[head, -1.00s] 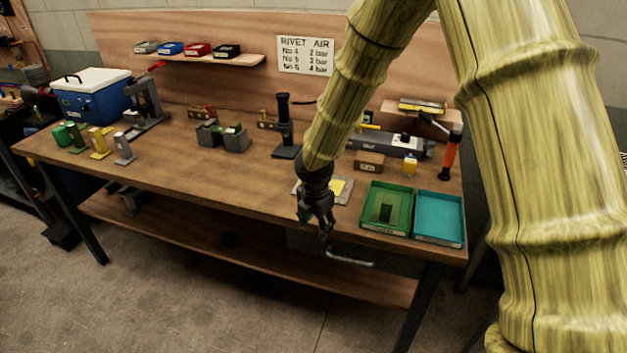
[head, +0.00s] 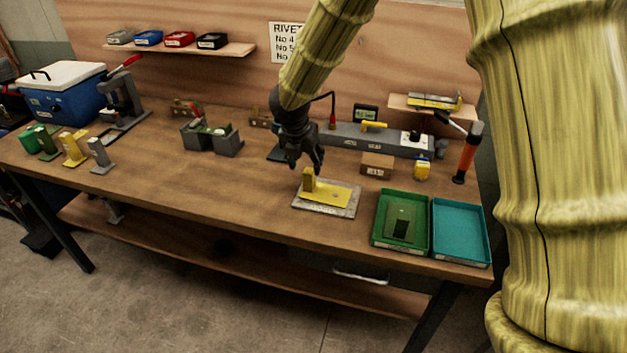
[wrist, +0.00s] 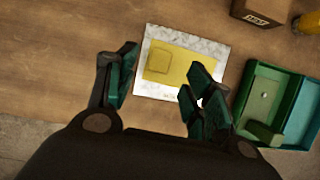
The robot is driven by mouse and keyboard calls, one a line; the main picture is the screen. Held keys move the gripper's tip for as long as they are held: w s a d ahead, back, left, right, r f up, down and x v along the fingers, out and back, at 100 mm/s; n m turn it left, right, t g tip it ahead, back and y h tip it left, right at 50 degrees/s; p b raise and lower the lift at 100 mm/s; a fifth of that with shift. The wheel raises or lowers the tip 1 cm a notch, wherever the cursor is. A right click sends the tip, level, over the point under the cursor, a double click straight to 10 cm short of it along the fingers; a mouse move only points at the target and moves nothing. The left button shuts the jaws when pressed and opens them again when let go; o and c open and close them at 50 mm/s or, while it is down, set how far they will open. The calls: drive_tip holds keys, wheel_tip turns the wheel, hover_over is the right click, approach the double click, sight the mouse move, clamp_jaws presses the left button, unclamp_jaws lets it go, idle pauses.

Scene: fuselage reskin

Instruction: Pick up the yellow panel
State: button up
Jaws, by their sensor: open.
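The yellow panel (head: 333,194) lies flat on a pale speckled plate (head: 312,208) near the bench's front edge. A yellow upright block (head: 309,180) stands at the panel's left end. In the wrist view the panel (wrist: 185,68) shows between and beyond my fingers, with the block seen from above as a raised square. My gripper (head: 307,166) is open and empty, above the panel's left part and just over the block. In the wrist view my gripper (wrist: 160,82) has its fingers spread wide, with the right fingers overlapping the panel's right edge in the picture. I cannot tell the exact height gap.
A green tray (head: 376,232) holding a dark green piece (head: 402,222) and a teal tray (head: 462,262) stand right of the plate. A small cardboard box (head: 377,166) and a yellow item (head: 422,170) stand behind. Grey blocks (head: 228,142) stand to the left. The bench front between is clear.

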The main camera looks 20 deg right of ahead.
sight(309, 170)
drive_tip(key=x, duration=0.4)
drive_tip(key=shift+s+d, duration=0.2)
drive_tip(key=shift+d, duration=0.1)
drive_tip(key=shift+w+a+p+x, duration=0.15)
drive_tip(key=shift+p+x, duration=0.3)
drive_tip(key=shift+x, duration=0.65)
drive_tip(key=shift+w+a+p+x, duration=0.15)
drive_tip(key=shift+p+x, duration=0.25)
drive_tip(key=shift+x, duration=0.75)
drive_tip(key=shift+w+d+f, duration=0.1)
drive_tip(key=shift+d+f, duration=0.1)
drive_tip(key=shift+f, duration=0.35)
clamp_jaws()
